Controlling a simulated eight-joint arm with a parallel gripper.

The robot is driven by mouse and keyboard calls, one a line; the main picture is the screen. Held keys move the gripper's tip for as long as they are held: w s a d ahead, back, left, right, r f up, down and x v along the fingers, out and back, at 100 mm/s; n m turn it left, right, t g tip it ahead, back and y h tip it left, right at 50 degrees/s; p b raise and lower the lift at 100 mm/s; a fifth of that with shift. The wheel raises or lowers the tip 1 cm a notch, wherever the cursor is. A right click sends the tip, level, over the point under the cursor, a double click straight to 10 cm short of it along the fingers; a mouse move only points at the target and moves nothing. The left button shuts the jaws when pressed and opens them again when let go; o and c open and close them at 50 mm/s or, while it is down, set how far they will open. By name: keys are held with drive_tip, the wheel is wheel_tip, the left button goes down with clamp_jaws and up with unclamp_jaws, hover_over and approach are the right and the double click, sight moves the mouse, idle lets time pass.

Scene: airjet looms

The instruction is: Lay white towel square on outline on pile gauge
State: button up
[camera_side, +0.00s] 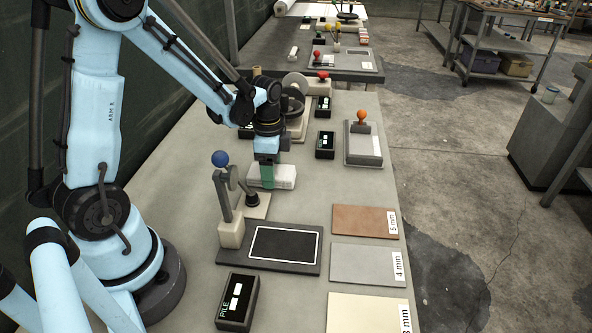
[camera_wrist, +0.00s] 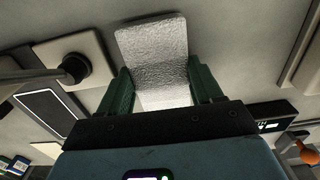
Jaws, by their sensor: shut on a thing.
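The white towel square (camera_side: 284,178) is at my gripper (camera_side: 266,176), in the middle of the bench behind the pile gauge. In the wrist view the towel square (camera_wrist: 152,55) lies between the two green fingers of my gripper (camera_wrist: 160,88), which are shut on it. I cannot tell whether the towel touches the bench. The pile gauge has a dark base (camera_side: 230,254) with a white rectangular outline (camera_side: 284,245), which is bare. Its post with a blue knob (camera_side: 220,158) stands at the base's left. The outline also shows in the wrist view (camera_wrist: 45,108) at the left.
Brown (camera_side: 364,221), grey (camera_side: 367,264) and cream (camera_side: 367,312) sheets with thickness labels lie along the bench's right edge. A dark PILE display (camera_side: 237,301) stands in front of the gauge. An orange-knobbed device (camera_side: 362,143) and small black boxes (camera_side: 325,144) stand behind at right.

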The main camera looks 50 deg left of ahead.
drive_tip(key=o, duration=1.1)
drive_tip(key=shift+c, duration=0.2)
wheel_tip(320, 180, up, 12)
drive_tip(key=s+d+r+n+t, duration=0.1)
drive_tip(key=s+d+n+t, duration=0.3)
drive_tip(key=d+n+t, duration=0.2)
drive_tip(key=shift+s+d+r+n, duration=0.35)
drive_tip(key=shift+d+n, duration=0.35)
drive_tip(key=shift+d, duration=0.55)
drive_tip(key=shift+s+d+f+n+t, duration=0.2)
drive_tip(key=shift+s+d+n+t, duration=0.1)
drive_tip(key=shift+d+n+t, duration=0.25)
drive_tip(key=shift+c, duration=0.4)
drive_tip(key=shift+n, duration=0.25)
drive_tip(key=shift+c, duration=0.8)
